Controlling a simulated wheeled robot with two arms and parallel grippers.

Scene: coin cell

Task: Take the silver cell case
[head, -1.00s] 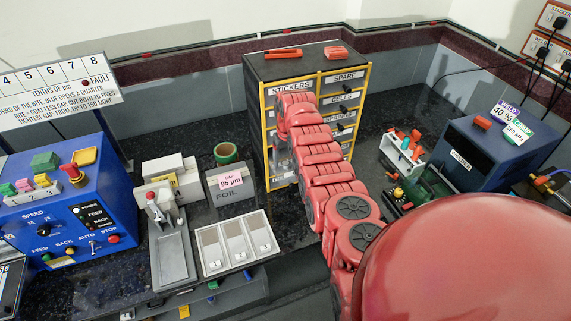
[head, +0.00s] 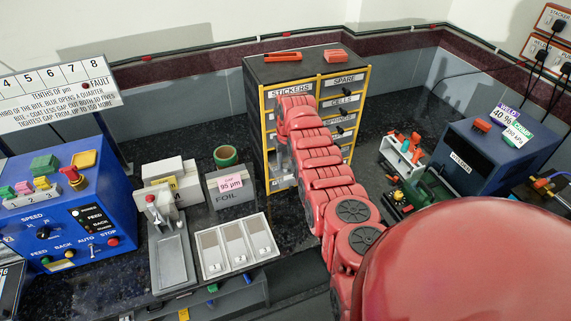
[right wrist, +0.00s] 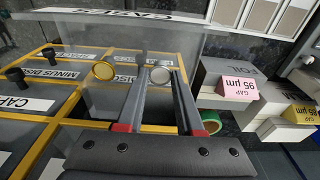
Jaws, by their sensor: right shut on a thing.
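The silver cell case (right wrist: 160,75) is a small round disc between the tips of my right gripper (right wrist: 158,79) in the right wrist view. That gripper is shut on it. A gold disc (right wrist: 103,70) is just to the left, apart from the fingers. Both are in front of a grey, see-through-looking drawer area whose label strip (right wrist: 150,15) reads CASES. In the head view my right arm reaches the drawer cabinet (head: 352,72), and the arm hides most of the gripper and the case. My left gripper is not in view.
The cabinet's labelled drawers with yellow edging lie close to the fingers. A FOIL box (head: 232,193), a green tape roll (head: 225,155) and a three-part white tray (head: 236,246) stand left of the arm. A blue welder (head: 478,158) stands to the right.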

